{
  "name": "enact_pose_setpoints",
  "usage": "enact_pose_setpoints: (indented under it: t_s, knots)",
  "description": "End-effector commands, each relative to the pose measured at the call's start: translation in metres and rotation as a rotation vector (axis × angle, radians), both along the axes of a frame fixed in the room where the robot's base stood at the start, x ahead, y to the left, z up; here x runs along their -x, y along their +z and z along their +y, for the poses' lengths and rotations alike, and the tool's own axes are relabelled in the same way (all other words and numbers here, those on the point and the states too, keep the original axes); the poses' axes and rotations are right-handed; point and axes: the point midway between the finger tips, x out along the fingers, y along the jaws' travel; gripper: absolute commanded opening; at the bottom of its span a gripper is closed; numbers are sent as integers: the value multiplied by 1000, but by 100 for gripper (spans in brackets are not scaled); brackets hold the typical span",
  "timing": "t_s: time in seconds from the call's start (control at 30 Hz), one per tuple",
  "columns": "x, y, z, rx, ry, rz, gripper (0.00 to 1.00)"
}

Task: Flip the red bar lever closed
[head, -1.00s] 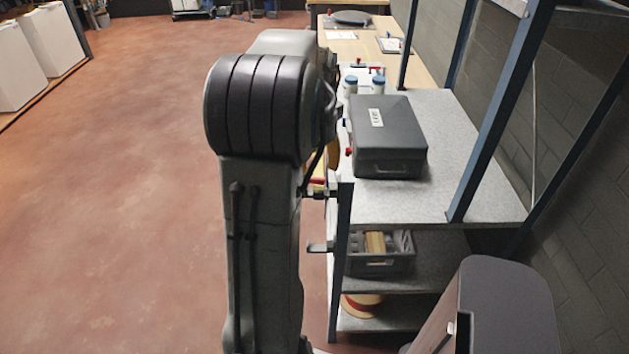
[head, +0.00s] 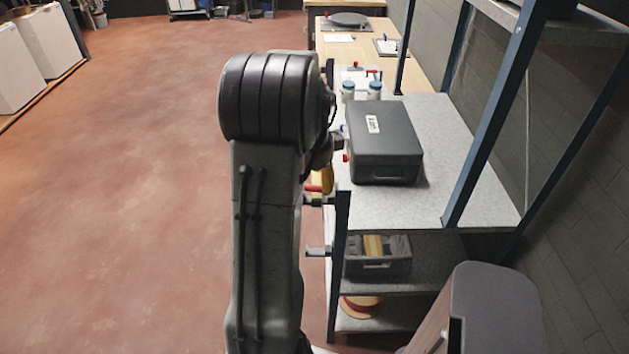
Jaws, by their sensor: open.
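A short red bar (head: 314,188), which looks like the lever, shows beside a yellow part at the left side of the shelf's front post. It is partly hidden by my arm, and I cannot tell its exact angle. My gripper (head: 330,145) is only partly visible past the right side of my arm, above the red bar and close to the shelf edge. Its jaws are open. I see no contact between it and the bar, but the arm covers much of this area.
A metal shelf (head: 470,205) with blue posts holds a dark case (head: 385,138) and two blue-capped jars. A grey bin (head: 378,255) and a spool (head: 361,306) sit lower. A metal stub (head: 318,251) juts left of the post. Open floor lies left.

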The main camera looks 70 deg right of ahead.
Motion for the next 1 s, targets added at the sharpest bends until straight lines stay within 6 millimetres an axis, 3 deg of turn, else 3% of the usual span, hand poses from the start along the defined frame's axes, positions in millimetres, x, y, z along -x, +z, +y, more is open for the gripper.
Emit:
enact_pose_setpoints:
  t_s: [0.4, 0.83, 1.0]
  knots:
    - [-1, -32, -5, -1, 1, 0, 54]
    - [-1, -36, -6, 0, 1, 0, 56]
    - [-1, -36, -6, 0, 1, 0, 41]
